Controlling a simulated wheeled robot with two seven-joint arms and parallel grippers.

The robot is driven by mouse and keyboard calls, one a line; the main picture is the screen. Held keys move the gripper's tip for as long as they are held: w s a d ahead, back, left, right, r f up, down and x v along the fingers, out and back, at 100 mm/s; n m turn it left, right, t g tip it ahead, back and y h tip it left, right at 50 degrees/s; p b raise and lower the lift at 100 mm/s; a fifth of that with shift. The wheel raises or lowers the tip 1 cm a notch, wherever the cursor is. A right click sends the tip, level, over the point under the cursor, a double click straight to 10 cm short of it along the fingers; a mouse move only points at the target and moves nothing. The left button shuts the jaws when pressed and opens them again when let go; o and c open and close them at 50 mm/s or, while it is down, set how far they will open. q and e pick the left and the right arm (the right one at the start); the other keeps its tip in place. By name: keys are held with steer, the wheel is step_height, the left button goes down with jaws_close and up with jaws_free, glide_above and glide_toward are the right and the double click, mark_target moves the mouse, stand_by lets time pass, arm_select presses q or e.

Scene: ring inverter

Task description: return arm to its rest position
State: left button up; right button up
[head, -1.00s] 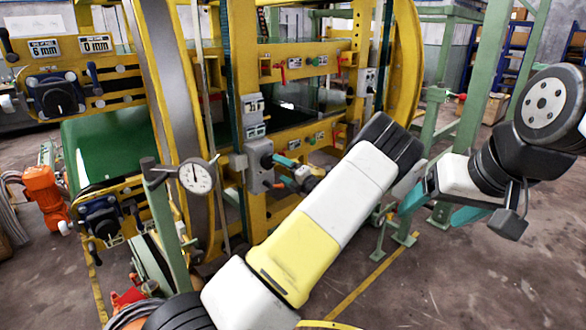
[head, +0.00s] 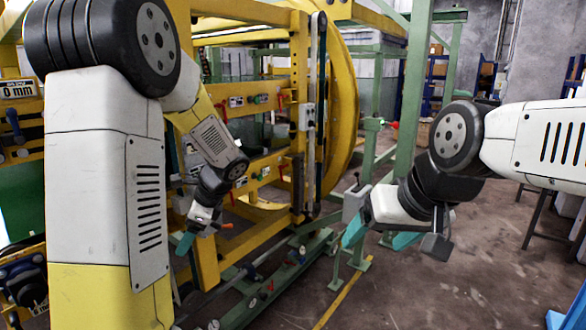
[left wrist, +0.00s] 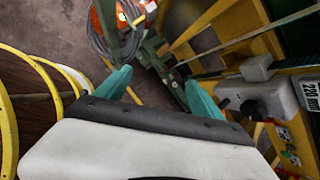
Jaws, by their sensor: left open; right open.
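My left arm comes in from the left in the head view, its elbow high and its forearm bent down in front of the yellow machine. Its gripper (head: 190,238) hangs small near the machine's lower frame. In the left wrist view its two teal fingers (left wrist: 160,92) stand apart with nothing between them. My right gripper (head: 382,238) is at the right of the head view. Its teal fingers are apart and empty, pointing down and left over the floor. The yellow ring inverter (head: 299,80) stands behind both grippers.
A grey box with a dark knob (left wrist: 262,98) is right of the left gripper in its wrist view; yellow hoops (left wrist: 10,120) lie left. A green post (head: 412,90) stands behind my right arm. Bare concrete floor (head: 420,290) lies below my right gripper.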

arm_select(q)
steer(key=s+d+r+n+t+h, duration=0.2)
steer(key=s+d+r+n+h, duration=0.2)
steer(key=s+d+r+n, duration=0.2)
steer(key=s+d+r+n+t+h, duration=0.2)
steer(key=s+d+r+n+h, duration=0.2)
steer(key=s+n, duration=0.6)
steer(key=s+d+r, duration=0.2)
steer(key=s, duration=0.1)
steer(key=shift+s+d+t, duration=0.2)
steer(key=shift+d+t, duration=0.1)
steer(key=shift+t, duration=0.1)
steer(key=shift+r, duration=0.1)
stand_by(1.7)
